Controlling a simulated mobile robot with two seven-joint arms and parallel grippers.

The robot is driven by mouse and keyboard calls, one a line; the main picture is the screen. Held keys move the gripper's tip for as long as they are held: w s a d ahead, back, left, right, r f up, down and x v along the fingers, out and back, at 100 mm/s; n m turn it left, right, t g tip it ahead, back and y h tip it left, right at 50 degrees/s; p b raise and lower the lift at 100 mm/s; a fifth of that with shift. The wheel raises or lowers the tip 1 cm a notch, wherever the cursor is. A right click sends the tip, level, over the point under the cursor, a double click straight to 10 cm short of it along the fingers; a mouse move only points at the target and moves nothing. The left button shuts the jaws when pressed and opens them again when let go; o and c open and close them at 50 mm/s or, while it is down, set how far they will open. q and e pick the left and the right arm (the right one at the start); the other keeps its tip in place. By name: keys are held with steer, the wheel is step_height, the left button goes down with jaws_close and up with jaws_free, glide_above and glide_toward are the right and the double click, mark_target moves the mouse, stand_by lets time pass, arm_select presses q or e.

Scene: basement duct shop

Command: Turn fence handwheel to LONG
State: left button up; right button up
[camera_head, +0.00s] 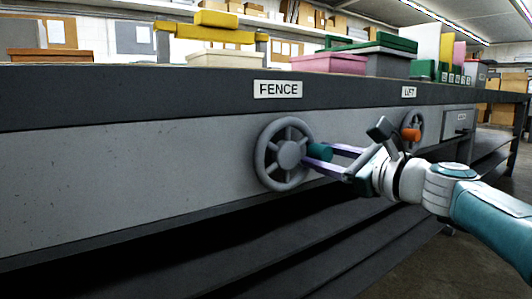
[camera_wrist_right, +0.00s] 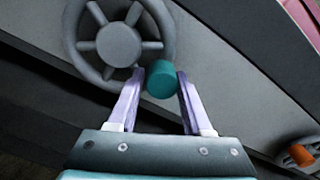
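The fence handwheel (camera_head: 289,153) is a grey spoked wheel on the bench's front panel, below a white FENCE label (camera_head: 278,89). A teal knob (camera_head: 319,152) sticks out from its right side. The wheel (camera_wrist_right: 118,45) and knob (camera_wrist_right: 162,80) also show in the right wrist view. My right gripper (camera_head: 322,156) reaches in from the right, its two purple fingers parted on either side of the knob. In the wrist view the fingers (camera_wrist_right: 160,88) look open, with small gaps beside the knob. No LONG marking is readable. My left gripper is out of view.
A second handwheel (camera_head: 414,128) with an orange knob (camera_head: 411,135) sits further right under a LIFT label (camera_head: 409,92). Boxes and a yellow tool (camera_head: 212,36) stand on the bench top. Dark shelves (camera_head: 300,240) run below the panel.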

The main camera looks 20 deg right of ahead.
steer(key=shift+r, duration=0.1)
steer(key=shift+s+d+r+p, duration=0.15)
steer(key=shift+s+p, duration=0.25)
steer(key=shift+p, duration=0.2)
steer(key=p+v, duration=0.4)
steer(key=v, duration=0.5)
steer(key=shift+p, duration=0.3)
